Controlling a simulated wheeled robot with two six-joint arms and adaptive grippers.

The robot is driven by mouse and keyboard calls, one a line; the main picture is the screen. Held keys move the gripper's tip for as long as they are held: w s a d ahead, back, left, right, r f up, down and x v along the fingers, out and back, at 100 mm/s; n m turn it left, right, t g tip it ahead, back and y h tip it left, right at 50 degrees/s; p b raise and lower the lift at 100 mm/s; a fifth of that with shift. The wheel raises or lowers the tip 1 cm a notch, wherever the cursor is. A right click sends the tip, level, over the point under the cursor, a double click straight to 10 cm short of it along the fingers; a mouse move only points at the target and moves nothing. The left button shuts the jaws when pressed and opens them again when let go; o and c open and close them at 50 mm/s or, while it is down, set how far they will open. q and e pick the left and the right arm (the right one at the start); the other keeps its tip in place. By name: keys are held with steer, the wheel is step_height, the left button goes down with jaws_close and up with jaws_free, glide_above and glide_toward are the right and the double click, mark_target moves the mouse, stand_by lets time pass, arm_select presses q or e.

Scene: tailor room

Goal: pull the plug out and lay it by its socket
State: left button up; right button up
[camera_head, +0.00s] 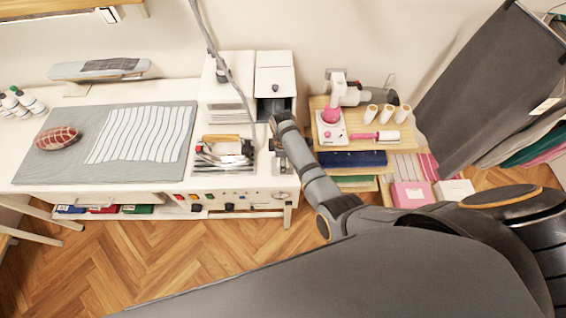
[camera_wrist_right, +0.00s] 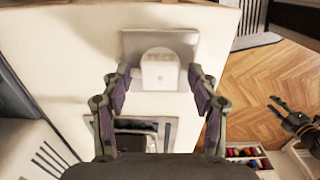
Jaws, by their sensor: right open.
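In the right wrist view a white plug (camera_wrist_right: 159,72) sits in a grey metal socket plate (camera_wrist_right: 196,46) on the pale worktop. My right gripper (camera_wrist_right: 157,92) is open, with one finger on each side just short of the plug; whether they touch it I cannot tell. In the head view my right gripper (camera_head: 276,132) is over the right end of the white table (camera_head: 288,196) and hides most of the socket area. A dark gripper, seemingly my left, shows over the floor in the wrist view (camera_wrist_right: 290,116); its jaw opening is unclear.
A metal-framed recess (camera_wrist_right: 146,140) lies near the plug. A tool tray (camera_head: 224,152) and white machines (camera_head: 226,98) stand beside my right gripper. A wooden shelf (camera_head: 350,154) with a pink-and-white device (camera_head: 331,124) is to the right. Wooden floor (camera_head: 150,255) is clear in front.

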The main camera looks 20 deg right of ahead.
jaws_close()
stand_by(0.3)
steer(key=shift+r, duration=2.95)
